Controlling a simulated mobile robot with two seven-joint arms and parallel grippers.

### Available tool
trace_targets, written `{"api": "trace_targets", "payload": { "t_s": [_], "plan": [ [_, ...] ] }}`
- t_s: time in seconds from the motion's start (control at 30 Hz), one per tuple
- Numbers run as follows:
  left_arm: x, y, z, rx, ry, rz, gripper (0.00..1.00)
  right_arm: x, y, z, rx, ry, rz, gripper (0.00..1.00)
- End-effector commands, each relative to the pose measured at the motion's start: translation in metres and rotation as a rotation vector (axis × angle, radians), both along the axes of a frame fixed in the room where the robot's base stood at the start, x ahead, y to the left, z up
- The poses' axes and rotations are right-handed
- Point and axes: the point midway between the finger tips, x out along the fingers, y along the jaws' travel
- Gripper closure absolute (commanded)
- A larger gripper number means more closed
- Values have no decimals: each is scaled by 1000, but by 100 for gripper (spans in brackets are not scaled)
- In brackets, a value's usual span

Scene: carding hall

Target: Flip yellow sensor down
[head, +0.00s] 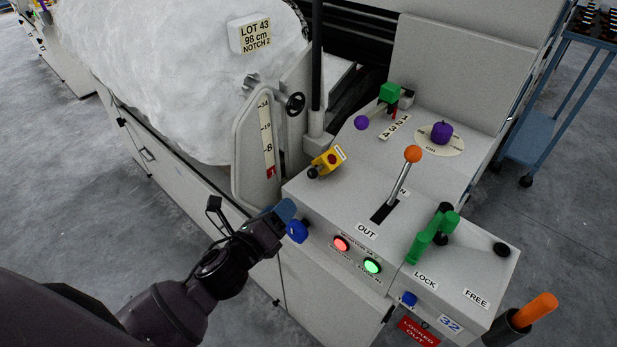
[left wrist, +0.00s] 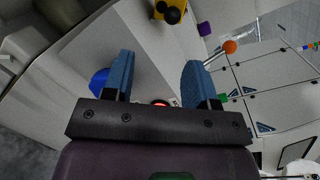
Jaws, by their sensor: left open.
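The yellow sensor (head: 328,161) is a small yellow block with a red spot and a black round end, mounted at the left edge of the grey machine console (head: 318,215). It sits tilted, its black end toward the lower left. It also shows at the top of the left wrist view (left wrist: 160,14), beyond the fingertips. My left gripper (head: 287,211) is in front of and below the sensor, apart from it, beside a blue knob (head: 297,232). In the left wrist view its two blue fingers (left wrist: 158,65) are spread with nothing held between them. My right gripper is not in view.
The console carries an orange-ball lever (head: 412,155), red (head: 341,244) and green (head: 372,266) lights, a green handle (head: 431,238) and a purple knob (head: 441,133). A handwheel (head: 295,103) and a large white roll (head: 185,75) stand behind. Grey floor is open at lower left.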

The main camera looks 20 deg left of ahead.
Motion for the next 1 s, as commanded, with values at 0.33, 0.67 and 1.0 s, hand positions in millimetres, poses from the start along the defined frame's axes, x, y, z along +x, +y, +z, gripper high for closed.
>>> {"api": "trace_targets", "payload": {
  "t_s": [0.33,0.67,1.0],
  "plan": [
    [-2,-4,10,716,-177,-34,48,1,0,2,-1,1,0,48],
    [2,-5,11,905,-215,-40,48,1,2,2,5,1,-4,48],
    [45,-14,11,903,-216,-40,48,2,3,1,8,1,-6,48]
  ]
}}
